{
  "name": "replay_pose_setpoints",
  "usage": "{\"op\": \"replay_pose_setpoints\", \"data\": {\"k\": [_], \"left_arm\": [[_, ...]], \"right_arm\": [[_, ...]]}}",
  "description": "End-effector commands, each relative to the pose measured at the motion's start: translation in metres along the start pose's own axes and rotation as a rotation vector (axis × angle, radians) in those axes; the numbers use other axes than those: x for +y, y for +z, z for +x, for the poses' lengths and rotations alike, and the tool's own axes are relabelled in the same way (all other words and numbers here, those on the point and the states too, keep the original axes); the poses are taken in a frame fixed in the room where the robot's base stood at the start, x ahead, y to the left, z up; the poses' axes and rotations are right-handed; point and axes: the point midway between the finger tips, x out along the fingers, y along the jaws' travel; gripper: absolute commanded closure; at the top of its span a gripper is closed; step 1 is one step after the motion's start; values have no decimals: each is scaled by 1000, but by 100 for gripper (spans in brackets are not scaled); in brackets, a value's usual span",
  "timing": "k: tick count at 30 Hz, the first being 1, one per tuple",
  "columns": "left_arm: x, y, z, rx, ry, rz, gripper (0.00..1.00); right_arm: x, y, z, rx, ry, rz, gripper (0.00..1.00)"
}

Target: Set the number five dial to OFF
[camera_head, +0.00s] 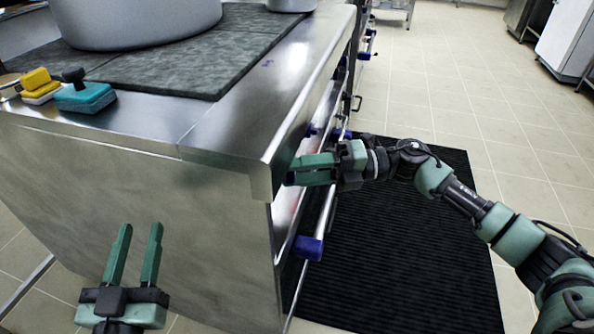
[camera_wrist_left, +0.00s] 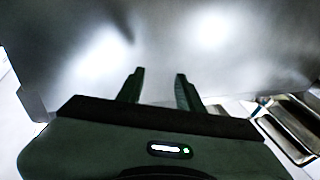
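No number is readable on any control, so I cannot tell which part is the number five dial. Several blue parts show along the counter's front side in the head view. The nearest blue part (camera_head: 309,248) is at the end of a metal rail. My right gripper (camera_head: 291,171) is at the counter's front edge, above that part, its two green fingers apart with nothing seen between them. My left gripper (camera_head: 140,228) is open and empty before the counter's steel end panel (camera_head: 190,230). The wrist view shows its open fingers (camera_wrist_left: 158,75) facing bare steel (camera_wrist_left: 160,40).
On the steel counter (camera_head: 150,118) stand a large pot (camera_head: 135,22), dark mats (camera_head: 200,60), a yellow sponge (camera_head: 39,84) and a teal-and-black block (camera_head: 86,97). A black ribbed floor mat (camera_head: 400,250) lies right of the counter. Tiled floor (camera_head: 450,60) is clear beyond it.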

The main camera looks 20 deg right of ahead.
Motion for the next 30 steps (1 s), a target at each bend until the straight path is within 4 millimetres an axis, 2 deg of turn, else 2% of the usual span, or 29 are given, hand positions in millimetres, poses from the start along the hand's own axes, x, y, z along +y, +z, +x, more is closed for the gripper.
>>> {"op": "replay_pose_setpoints", "data": {"k": [5, 6, 7, 19, 30], "left_arm": [[0, 0, 0, 1, 0, 0, 64], [0, 0, 0, 1, 0, 0, 64], [0, 0, 0, 2, 0, 0, 64], [0, -1, 0, 0, 0, 0, 64], [-3, 26, -4, -142, -6, 3, 64]], "right_arm": [[-4, -3, 0, 6, -6, 1, 100], [-4, -3, 0, 6, -6, 1, 51], [-4, -2, 0, 5, -6, 1, 43], [-1, 0, -5, 0, -3, 2, 42], [-2, 0, -63, 0, -6, 3, 42]]}}
